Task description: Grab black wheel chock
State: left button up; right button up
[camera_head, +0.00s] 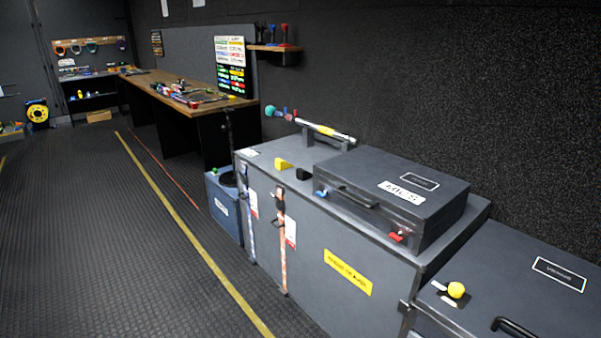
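The black wheel chock (304,174) looks to be the small black block on top of the grey chest (262,158), near its front edge. It sits just right of a similar yellow block (283,163) and left of the grey MICS case (420,212). The gap between the black block and the case is small, and I cannot tell whether they touch. Neither of my grippers is in view.
A boom-like rod (325,130) rests on a stand behind the blocks. A second grey case (520,275) with a yellow ball (456,290) stands at the right. A blue bin (223,208) stands beside the chest. The ribbed floor (110,250) at left is clear.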

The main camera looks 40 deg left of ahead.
aim_at(302, 175)
jog(key=i+j, duration=0.15)
jog(key=j, duration=0.5)
jog(key=i+j+z, duration=0.1)
jog(key=j, duration=0.6)
jog(key=i+j+z, duration=0.1)
jog(key=j, duration=0.55)
jog(key=i+j, duration=0.15)
jog(key=j, duration=0.55)
